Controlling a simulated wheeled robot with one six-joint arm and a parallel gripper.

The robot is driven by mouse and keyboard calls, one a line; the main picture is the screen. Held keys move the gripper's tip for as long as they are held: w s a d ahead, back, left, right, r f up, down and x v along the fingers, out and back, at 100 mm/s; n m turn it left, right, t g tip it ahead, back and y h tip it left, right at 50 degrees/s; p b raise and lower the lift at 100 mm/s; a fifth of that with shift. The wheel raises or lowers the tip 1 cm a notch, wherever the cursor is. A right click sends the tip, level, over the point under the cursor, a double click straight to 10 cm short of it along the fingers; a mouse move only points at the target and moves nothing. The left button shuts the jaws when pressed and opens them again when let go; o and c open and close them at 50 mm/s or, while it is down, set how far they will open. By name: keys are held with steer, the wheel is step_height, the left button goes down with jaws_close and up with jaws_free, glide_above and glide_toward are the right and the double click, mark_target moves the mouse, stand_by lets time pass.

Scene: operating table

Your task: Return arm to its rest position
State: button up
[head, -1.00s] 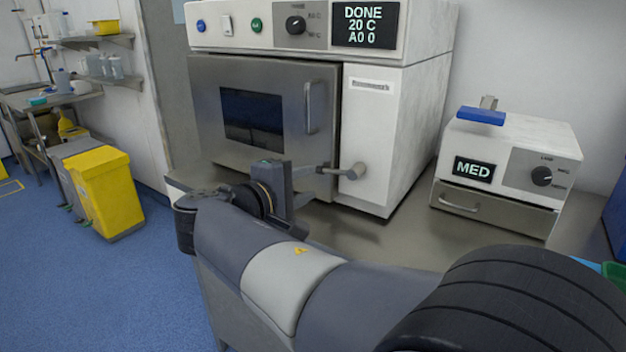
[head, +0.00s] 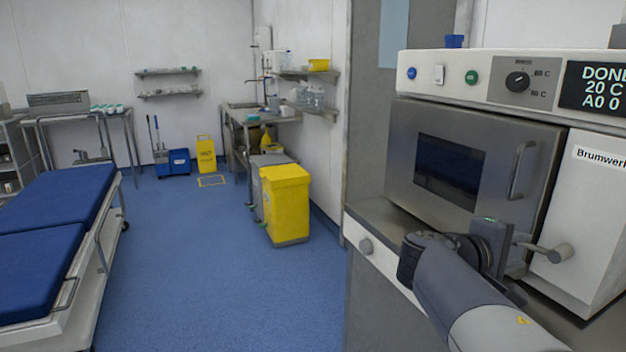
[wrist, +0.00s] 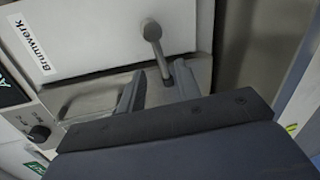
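My gripper (head: 512,240) is at the front of the white and steel machine (head: 475,155), low beside its closed door. In the wrist view my gripper's two fingers (wrist: 160,90) stand apart with a gap between them, so it is open. A grey lever with a round end (head: 560,252) sticks out from the machine's front panel. In the wrist view the lever (wrist: 155,45) reaches toward the gap between the fingers. I cannot tell whether it touches them. My arm (head: 465,290) is stretched out from the lower right.
The machine's display (head: 595,88) reads DONE, 20 C. A steel counter (head: 385,220) lies under it. A yellow bin (head: 286,203) stands on the blue floor (head: 200,260), which is clear in the middle. A bed with a blue mattress (head: 45,225) is at the left.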

mark_target(534, 248)
steer(key=x, duration=0.5)
steer(key=shift+a+f, duration=0.1)
stand_by(0.3)
steer(key=v, duration=1.1)
steer(key=x, duration=1.1)
steer(key=shift+d, duration=0.2)
steer(key=shift+a+n+p, duration=0.15)
steer(key=shift+n+p, duration=0.45)
steer(key=shift+p, duration=0.6)
steer(key=shift+f+n+g+p, duration=0.3)
steer(key=shift+n+p, duration=0.3)
steer(key=shift+p, duration=0.25)
steer(key=shift+s+f+h, duration=0.1)
steer(key=shift+f+h, duration=0.05)
steer(key=shift+h, duration=0.15)
